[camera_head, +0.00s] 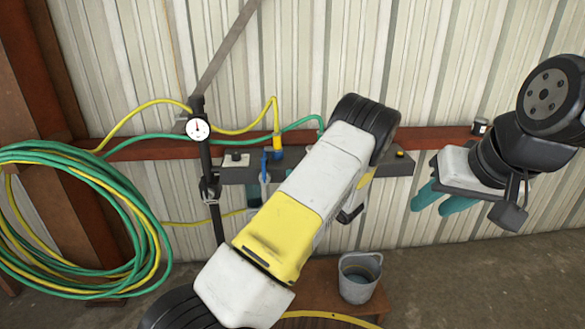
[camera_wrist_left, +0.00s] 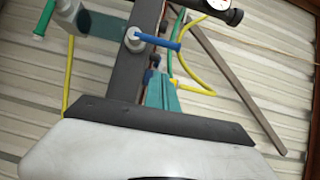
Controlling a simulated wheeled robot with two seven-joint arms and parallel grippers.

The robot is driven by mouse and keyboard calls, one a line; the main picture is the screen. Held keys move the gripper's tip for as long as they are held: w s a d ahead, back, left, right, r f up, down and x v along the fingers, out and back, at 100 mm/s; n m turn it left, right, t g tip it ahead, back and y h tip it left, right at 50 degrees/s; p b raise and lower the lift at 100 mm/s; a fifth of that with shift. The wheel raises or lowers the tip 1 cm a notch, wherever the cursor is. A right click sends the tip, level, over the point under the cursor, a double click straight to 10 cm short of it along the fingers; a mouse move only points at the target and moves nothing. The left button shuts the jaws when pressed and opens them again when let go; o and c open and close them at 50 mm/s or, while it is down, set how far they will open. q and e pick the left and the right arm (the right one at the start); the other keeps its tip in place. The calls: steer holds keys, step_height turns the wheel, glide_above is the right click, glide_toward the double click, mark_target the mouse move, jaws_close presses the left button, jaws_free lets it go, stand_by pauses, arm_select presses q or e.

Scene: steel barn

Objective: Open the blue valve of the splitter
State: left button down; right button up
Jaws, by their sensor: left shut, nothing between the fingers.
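The splitter is a dark grey bar (camera_head: 238,174) fixed along the wall, partly hidden by my left arm. In the left wrist view the blue valve (camera_wrist_left: 160,41) sits on a pale round hub at the bar (camera_wrist_left: 130,75). My left gripper (camera_wrist_left: 163,90) is shut and empty, its teal fingers below the blue handle in that picture, apart from it. In the head view its fingers are hidden behind my arm. My right gripper (camera_head: 441,200) is open and empty, right of the bar.
A coiled green and yellow hose (camera_head: 140,230) hangs at the left. A round gauge (camera_head: 198,128) stands on a dark post left of the bar. A grey bucket (camera_head: 358,290) stands on a wooden surface below. A green handle (camera_wrist_left: 44,18) shows in the left wrist view.

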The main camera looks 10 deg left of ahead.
arm_select(q)
steer(key=shift+v, duration=2.2)
steer(key=shift+f, duration=0.1)
steer(key=s+a+r+n+g+h, duration=0.25)
steer(key=s+a+r+g, duration=0.25)
steer(key=s, duration=0.4)
steer(key=s+a+r+n+g+h, duration=0.2)
steer(key=s+a+r+n+g, duration=0.25)
steer(key=s, duration=0.35)
steer(key=s+d+r+t+h, duration=0.2)
steer(key=s+d+r+h, duration=0.2)
steer(key=s, duration=0.6)
steer(key=s+d+r+t+h, duration=0.2)
steer(key=s+d+r+h, duration=0.3)
steer(key=s, duration=0.5)
step_height(320, 180, up, 3)
steer(key=shift+d+r+h, duration=0.15)
steer(key=shift+d+h, duration=0.1)
steer(key=shift+h, duration=0.8)
